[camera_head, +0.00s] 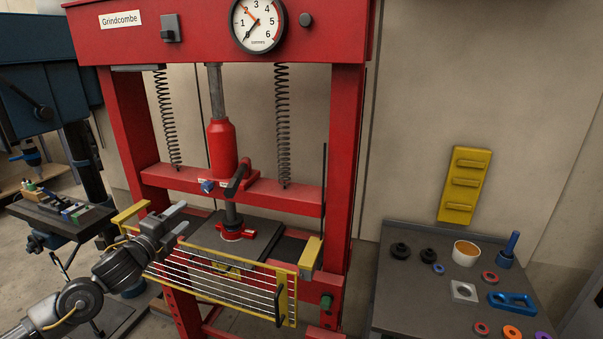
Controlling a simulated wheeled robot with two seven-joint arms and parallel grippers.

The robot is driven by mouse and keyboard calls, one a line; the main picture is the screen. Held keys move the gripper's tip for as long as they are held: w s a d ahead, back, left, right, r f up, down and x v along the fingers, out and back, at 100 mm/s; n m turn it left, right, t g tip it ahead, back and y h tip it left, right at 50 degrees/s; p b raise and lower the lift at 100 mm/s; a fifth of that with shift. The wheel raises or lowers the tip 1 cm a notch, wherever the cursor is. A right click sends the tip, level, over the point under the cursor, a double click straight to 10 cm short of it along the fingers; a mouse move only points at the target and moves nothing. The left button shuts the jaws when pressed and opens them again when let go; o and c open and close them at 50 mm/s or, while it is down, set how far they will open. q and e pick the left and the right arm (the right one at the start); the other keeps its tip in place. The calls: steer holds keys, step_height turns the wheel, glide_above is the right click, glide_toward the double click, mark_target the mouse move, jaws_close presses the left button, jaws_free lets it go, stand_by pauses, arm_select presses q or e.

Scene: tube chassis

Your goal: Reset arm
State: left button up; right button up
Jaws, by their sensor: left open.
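My left arm comes in from the lower left. Its gripper (176,222) is open, with two grey fingers apart and nothing visible between them. It is in front of the left side of the red press (345,150), close to the upper left of the yellow-framed guard (290,293). I cannot tell whether it touches the guard. My right gripper is not in view.
A dark workbench (395,290) at the right holds a cup (466,252), black knobs, coloured rings and a blue part (512,301). A yellow rack (465,185) leans behind it. A blue machine (40,95) stands at the left.

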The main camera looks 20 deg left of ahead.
arm_select(q)
steer(key=s+d+f+n+g, duration=0.1)
steer(key=f, duration=0.2)
steer(key=s+d+f+n+g+y, duration=0.1)
steer(key=f+n, duration=0.1)
steer(key=f, duration=0.2)
steer(key=s+d+f+n, duration=0.1)
steer(key=f, duration=0.2)
steer(key=shift+s+d+f+n+g+y, duration=0.2)
steer(key=shift+s+d+n+g+y, duration=0.1)
steer(key=shift+s+g, duration=0.1)
steer(key=s+d+f+n+g, duration=0.45)
steer(key=s+d+f, duration=0.2)
steer(key=f, duration=0.35)
steer(key=s+d+f+n+g+h, duration=0.1)
steer(key=s+d+f+n+g, duration=0.3)
steer(key=s+d, duration=0.6)
steer(key=s+d+f+n+g+h, duration=0.1)
steer(key=s+d+f+n+g, duration=0.3)
steer(key=s+d, duration=0.5)
step_height(320, 180, down, 25)
steer(key=s+a, duration=0.2)
steer(key=s, duration=0.1)
steer(key=s+a+f+g, duration=0.2)
steer(key=s+f, duration=1.4)
steer(key=f, duration=0.1)
steer(key=shift+s+a+f, duration=0.3)
steer(key=shift+s+a, duration=0.1)
